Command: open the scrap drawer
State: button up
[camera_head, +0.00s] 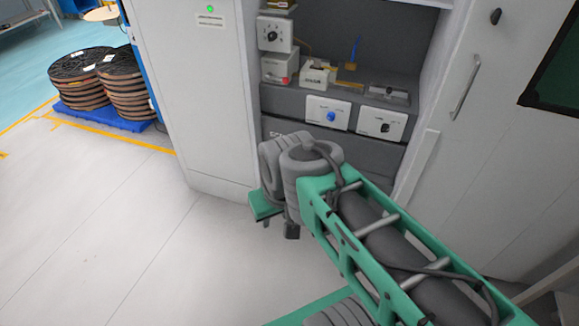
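A dark grey drawer front (376,156) sits low in the station's recess, below the two white knob panels. It appears flush with the station. A pale label, partly covered and too small to read in full, shows at its upper left; I cannot be sure that this is the scrap drawer. My grey and green arm crosses in front and hides much of the drawer's front and any handle there. My gripper (280,225) points down in front of the station, left of the drawer's middle. Its fingertips are mostly hidden, and I see nothing held.
White panels with a blue knob (329,114) and a black knob (382,123) sit above the drawer. A white cabinet (195,90) stands left, a door with a handle (466,88) right. Spools (126,82) stack on a blue pallet. The floor at left is clear.

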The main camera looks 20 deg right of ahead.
aim_at(384, 158)
jog(key=u, duration=0.6)
jog(key=i, duration=1)
jog(key=z, duration=0.45)
